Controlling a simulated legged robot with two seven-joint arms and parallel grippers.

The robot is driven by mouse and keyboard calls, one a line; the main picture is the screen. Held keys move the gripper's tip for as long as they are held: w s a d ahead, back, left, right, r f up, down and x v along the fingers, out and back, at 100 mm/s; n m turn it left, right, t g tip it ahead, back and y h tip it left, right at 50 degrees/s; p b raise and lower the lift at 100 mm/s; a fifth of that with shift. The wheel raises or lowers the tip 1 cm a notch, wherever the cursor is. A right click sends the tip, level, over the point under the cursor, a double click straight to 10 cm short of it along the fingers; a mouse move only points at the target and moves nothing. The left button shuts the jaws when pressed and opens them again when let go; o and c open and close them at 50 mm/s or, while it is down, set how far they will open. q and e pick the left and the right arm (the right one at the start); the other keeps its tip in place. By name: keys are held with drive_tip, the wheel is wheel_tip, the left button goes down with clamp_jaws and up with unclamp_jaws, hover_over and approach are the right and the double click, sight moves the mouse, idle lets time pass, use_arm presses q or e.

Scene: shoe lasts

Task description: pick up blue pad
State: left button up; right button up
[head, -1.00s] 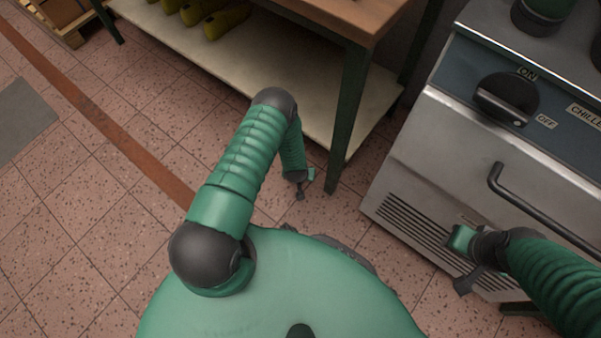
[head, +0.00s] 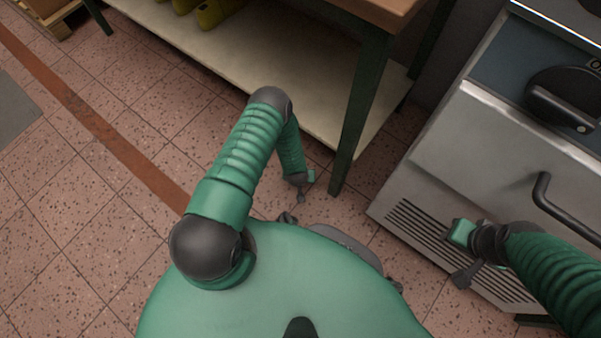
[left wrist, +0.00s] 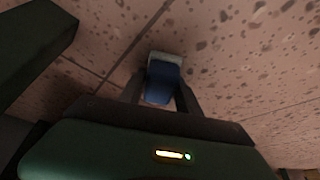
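In the left wrist view the blue pad (left wrist: 161,82), with a pale grey far end, sits between the two dark fingers of my left gripper (left wrist: 161,90). The fingers flank it with no clear gap, and it looks held. In the head view my left gripper (head: 301,195) points down in front of the bench leg; the pad cannot be made out there. My right gripper (head: 462,262) is in front of the vents of the steel chiller (head: 455,150); its fingers are too small to read, and I see nothing in them.
A wooden-topped bench (head: 385,12) with a green leg (head: 358,110) and a pale lower shelf (head: 240,60) stands ahead. Yellow shoe lasts (head: 212,12) lie on the shelf. The chiller has a black handle (head: 550,200) close to my right arm. Tiled floor (head: 90,220) is open at left.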

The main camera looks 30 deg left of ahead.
use_arm(q)
clamp_jaws()
drive_tip(key=shift+r, duration=0.15)
use_arm(e)
drive_tip(key=shift+r, duration=0.2)
